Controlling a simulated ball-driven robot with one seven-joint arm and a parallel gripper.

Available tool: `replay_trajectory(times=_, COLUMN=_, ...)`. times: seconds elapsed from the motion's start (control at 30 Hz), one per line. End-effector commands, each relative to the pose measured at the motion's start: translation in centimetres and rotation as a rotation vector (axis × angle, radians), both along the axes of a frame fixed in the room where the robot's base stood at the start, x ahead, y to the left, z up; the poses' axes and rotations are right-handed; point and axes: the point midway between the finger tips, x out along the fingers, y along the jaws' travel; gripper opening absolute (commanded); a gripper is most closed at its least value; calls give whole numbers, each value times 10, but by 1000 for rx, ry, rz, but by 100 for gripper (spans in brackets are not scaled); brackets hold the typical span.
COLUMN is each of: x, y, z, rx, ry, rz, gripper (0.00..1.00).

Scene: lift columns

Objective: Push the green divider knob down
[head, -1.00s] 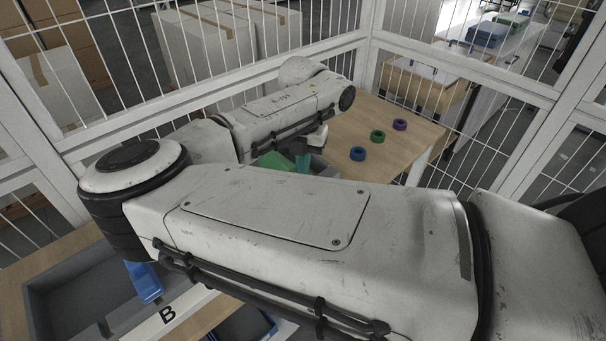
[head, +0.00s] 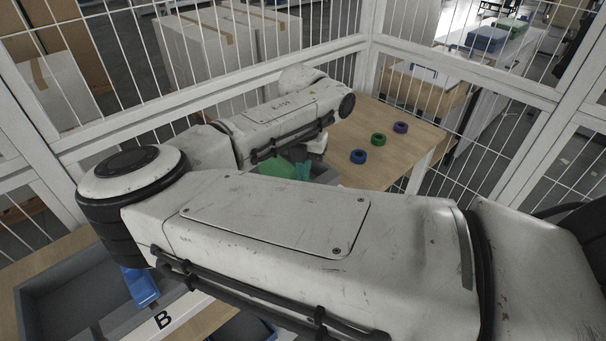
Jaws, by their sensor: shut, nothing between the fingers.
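A green piece (head: 278,168) and a teal piece (head: 303,171) show beside a grey bin (head: 327,176) on the far table, between my arm's links. I cannot tell whether either is the green divider knob. My gripper (head: 316,147) shows only as a small pale part below the far end of my arm, close above the teal piece. It is shut and empty. Its fingertips are mostly hidden, and I cannot tell whether they touch anything.
Blue (head: 358,156), green (head: 378,139) and purple (head: 400,128) rings lie on the wooden table (head: 395,160). A grey bin (head: 60,300) with a blue piece (head: 141,287) stands at lower left, near a "B" label (head: 163,320). White mesh fencing (head: 460,75) encloses the area.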

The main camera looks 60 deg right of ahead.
Motion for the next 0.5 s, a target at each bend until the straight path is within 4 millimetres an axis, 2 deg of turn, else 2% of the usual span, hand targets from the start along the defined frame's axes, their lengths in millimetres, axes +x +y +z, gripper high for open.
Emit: replay_trajectory(times=0.5, x=0, y=0, z=46, rx=-1, ry=-2, rz=0, gripper=0)
